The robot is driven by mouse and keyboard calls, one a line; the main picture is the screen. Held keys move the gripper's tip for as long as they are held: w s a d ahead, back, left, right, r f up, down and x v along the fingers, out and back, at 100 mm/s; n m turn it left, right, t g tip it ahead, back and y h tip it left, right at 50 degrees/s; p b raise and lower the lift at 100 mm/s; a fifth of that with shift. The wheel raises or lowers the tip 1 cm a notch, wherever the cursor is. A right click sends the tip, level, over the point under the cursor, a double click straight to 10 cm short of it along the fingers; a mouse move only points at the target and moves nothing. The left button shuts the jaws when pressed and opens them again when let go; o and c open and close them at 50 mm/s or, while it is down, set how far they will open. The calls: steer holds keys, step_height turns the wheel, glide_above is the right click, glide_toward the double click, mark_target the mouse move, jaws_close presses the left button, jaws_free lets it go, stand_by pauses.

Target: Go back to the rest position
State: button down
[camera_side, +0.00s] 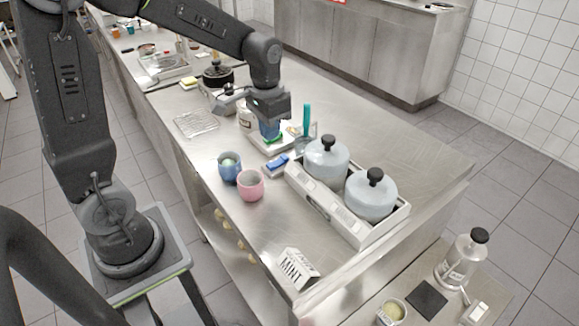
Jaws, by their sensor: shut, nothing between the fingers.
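My gripper (270,134) points down over the middle of the steel table, at the back of the row of cups and pots. It is shut and holds nothing. Its fingertips are small and partly lost against a white tray (259,145) with something green in it, just below. I cannot tell whether the fingers touch it.
A blue cup (230,168) and a pink cup (250,186) stand near the front edge. A blue sponge-like item (277,163) lies beside a white crate (330,218) holding two lidded pots. A wire rack (195,123) lies to the left. A MINT carton (297,268) stands at the near end.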

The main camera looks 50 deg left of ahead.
steer(key=s+d+r+t, duration=0.2)
steer(key=s+d+r, duration=0.1)
steer(key=s, duration=0.4)
steer(key=s+d+r+t, duration=0.3)
steer(key=s+d+r, duration=0.1)
steer(key=s, duration=0.3)
steer(key=shift+s+d+r, duration=0.15)
steer(key=shift+r, duration=0.75)
